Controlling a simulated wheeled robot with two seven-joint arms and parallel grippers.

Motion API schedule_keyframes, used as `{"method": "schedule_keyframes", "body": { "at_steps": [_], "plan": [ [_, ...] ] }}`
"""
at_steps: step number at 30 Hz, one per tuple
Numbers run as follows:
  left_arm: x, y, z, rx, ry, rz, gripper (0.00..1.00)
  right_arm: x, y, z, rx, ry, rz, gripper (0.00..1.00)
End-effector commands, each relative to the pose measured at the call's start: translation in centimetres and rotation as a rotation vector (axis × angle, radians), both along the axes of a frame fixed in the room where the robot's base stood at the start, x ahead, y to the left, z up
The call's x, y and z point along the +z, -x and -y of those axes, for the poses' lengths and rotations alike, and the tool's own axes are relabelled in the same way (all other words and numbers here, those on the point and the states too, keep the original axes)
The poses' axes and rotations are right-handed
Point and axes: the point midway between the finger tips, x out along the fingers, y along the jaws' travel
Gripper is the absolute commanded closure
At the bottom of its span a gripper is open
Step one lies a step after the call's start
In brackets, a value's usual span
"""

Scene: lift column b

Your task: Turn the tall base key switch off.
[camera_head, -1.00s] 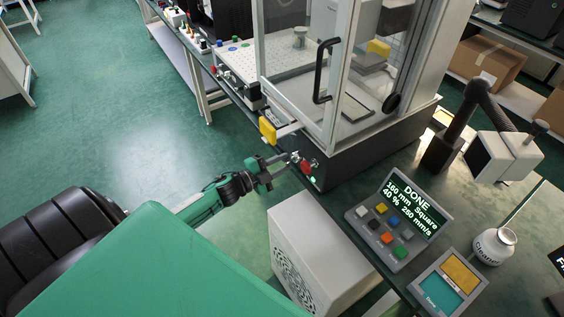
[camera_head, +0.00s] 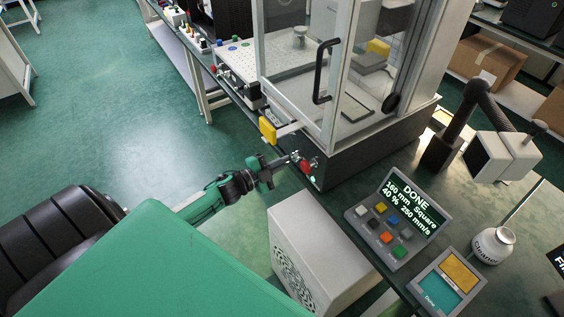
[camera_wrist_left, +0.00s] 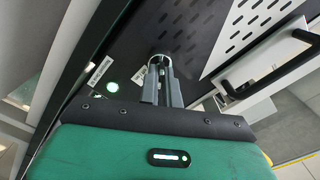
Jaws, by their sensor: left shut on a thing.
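The tall base (camera_head: 358,152) is the dark base under the clear-walled cabinet. Its key switch (camera_head: 296,156) is the small metal part on the front face, left of a red button (camera_head: 306,166) and a lit green lamp (camera_head: 312,179). My left gripper (camera_head: 284,161) reaches it from the left, fingers closed on the key. In the left wrist view, both fingers (camera_wrist_left: 161,82) meet around the key switch (camera_wrist_left: 160,58), whose metal collar shows just beyond the tips. The key itself is mostly hidden between them. My right gripper is in neither view.
A yellow block (camera_head: 268,130) juts out just above my gripper. A white box with a fan grille (camera_head: 293,275) stands below it. A control panel (camera_head: 398,220) reading DONE sits on the bench at right. Open green floor lies to the left.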

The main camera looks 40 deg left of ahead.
Motion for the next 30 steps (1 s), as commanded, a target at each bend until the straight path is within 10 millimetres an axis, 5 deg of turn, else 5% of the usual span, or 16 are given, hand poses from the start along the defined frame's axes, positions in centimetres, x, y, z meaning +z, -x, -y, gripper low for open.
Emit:
{"method": "schedule_keyframes", "body": {
  "at_steps": [30],
  "plan": [
    [0.0, 0.1, 0.0, 0.000, 0.773, -0.323, 1.00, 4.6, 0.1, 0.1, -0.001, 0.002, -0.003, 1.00]
  ]
}}
